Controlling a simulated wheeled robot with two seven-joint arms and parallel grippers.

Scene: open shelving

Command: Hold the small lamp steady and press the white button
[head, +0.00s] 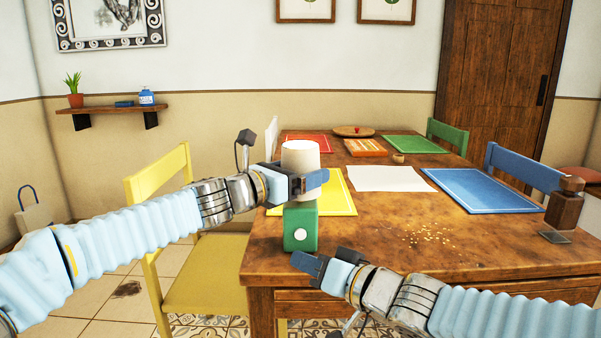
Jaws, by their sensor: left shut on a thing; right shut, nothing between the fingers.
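The small lamp has a white cylindrical shade (300,156) and a green block base (302,214). It stands upright at the near left corner of the wooden table. The white button (300,235) is round and sits on the front face of the base. My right gripper (308,264) is shut and empty, below and close to the button, near the table's front edge. I cannot tell whether it touches the base.
The wooden table (375,235) holds a yellow mat (340,200), a blue mat (480,190), white paper (388,178) and scattered crumbs (430,239). A yellow chair (205,272) stands left of the table. A dark wooden piece (566,205) is at the right edge.

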